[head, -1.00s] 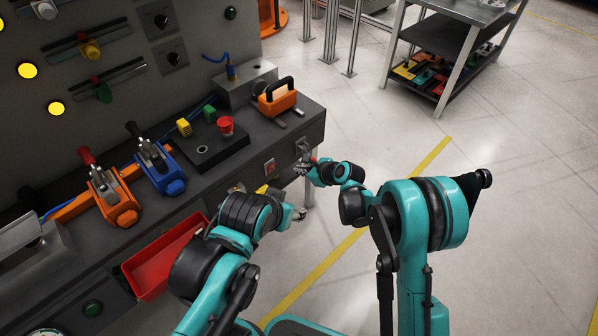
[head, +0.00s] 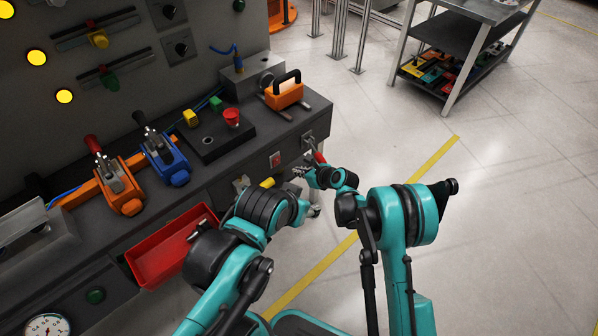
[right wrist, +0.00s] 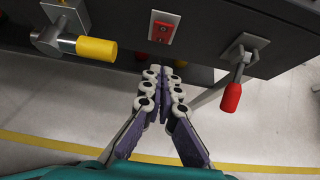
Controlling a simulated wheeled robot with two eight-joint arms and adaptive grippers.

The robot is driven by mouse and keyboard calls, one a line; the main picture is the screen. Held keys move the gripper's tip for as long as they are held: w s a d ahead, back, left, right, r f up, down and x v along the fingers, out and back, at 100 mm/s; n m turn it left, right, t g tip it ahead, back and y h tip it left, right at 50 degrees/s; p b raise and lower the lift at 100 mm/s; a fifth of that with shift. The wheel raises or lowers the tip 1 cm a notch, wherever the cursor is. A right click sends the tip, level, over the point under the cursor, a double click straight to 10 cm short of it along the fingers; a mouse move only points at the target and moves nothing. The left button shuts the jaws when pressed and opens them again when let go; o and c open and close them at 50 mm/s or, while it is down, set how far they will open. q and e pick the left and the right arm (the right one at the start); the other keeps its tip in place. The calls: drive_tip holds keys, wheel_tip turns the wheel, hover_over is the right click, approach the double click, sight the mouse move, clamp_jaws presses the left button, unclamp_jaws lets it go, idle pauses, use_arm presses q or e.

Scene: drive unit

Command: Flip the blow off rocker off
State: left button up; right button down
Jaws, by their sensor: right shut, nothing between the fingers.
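The rocker (head: 275,160) is a small red switch on a pale plate on the front face of the bench. It shows larger in the right wrist view (right wrist: 162,32), top centre. My right gripper (head: 300,172) is shut and empty, just right of and a little below the rocker in the head view. In the right wrist view its fingertips (right wrist: 160,72) are together below the rocker plate, with a visible gap to it. My left gripper (head: 313,211) is partly hidden behind its own arm, lower down; its fingers are too small to read.
A yellow-handled valve (right wrist: 95,48) sits left of the rocker and a red-handled lever (right wrist: 232,95) right of it, both jutting from the bench front. A red bin (head: 170,248) hangs further left. Open floor lies right of the bench.

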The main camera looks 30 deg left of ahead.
sight(278, 161)
drive_tip(key=b+x, duration=0.1)
drive_tip(key=x, duration=0.2)
drive_tip(key=r+b+x, duration=0.1)
drive_tip(key=x, duration=0.2)
drive_tip(key=a+b+x, duration=0.1)
drive_tip(key=x, duration=0.1)
drive_tip(key=shift+w+a, duration=0.3)
drive_tip(key=shift+a, duration=0.05)
drive_tip(key=shift+w+a+r, duration=0.2)
drive_tip(key=shift+a+r, duration=0.05)
drive_tip(key=shift+a, duration=0.15)
drive_tip(key=shift+r, duration=0.1)
